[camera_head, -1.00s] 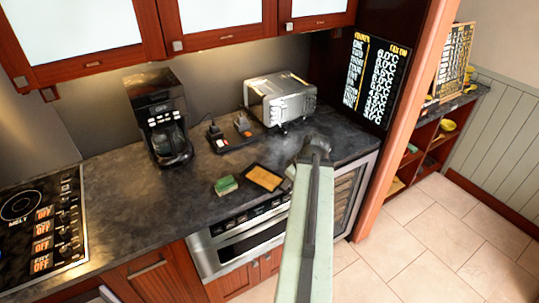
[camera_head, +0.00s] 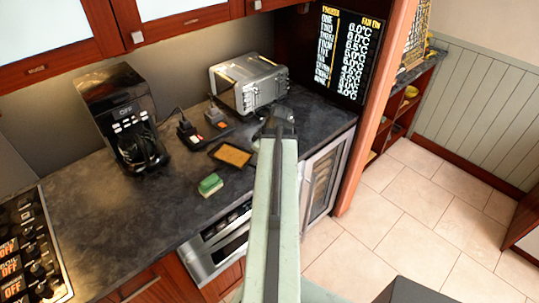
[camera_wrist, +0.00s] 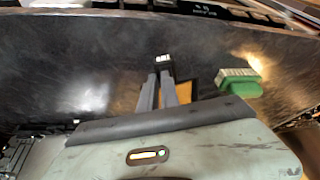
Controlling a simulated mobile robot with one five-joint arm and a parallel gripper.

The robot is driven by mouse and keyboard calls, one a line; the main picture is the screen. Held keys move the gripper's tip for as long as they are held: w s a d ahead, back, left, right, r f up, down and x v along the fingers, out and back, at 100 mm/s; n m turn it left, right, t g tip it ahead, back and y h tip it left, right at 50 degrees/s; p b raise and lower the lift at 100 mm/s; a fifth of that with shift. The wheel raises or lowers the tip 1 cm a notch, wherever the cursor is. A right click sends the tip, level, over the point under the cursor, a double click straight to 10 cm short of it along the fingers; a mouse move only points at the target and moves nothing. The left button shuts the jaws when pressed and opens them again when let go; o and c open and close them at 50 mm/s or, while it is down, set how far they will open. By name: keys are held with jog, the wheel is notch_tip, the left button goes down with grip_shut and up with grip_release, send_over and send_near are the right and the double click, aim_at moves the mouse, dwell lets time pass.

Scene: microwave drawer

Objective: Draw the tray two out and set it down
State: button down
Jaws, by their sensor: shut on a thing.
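My gripper (camera_wrist: 164,84) shows in the wrist view with its two grey fingers close together. At their tips is a small dark thing with white lettering (camera_wrist: 163,59), which I cannot identify. In the head view my arm hides the fingertips. A shallow dark tray with a brown inside (camera_head: 232,155) lies on the counter, left of my arm; part of its brown inside shows behind the fingers in the wrist view (camera_wrist: 183,93). I can read no number on it, so I cannot tell which is tray two. A steel drawer front (camera_head: 215,245) sits under the counter edge.
A dark rack with small orange-marked items (camera_head: 188,134), a coffee maker (camera_head: 125,118) and a silver toaster oven (camera_head: 248,83) stand behind. A glass-fronted cabinet (camera_head: 320,180) is at right. The dark counter (camera_head: 120,210) has free room.

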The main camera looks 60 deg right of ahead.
jog(key=shift+m, duration=0.3)
jog(key=s+d, duration=0.1)
jog(key=d, duration=0.1)
jog(key=s+d, duration=0.2)
jog(key=shift+s+f, duration=0.15)
jog(key=shift+f, duration=0.05)
notch_tip(320, 180, down, 4)
jog(key=b, duration=0.4)
jog(key=shift+r, duration=0.15)
jog(key=shift+r, duration=0.1)
jog(key=c, duration=1.5)
grip_release()
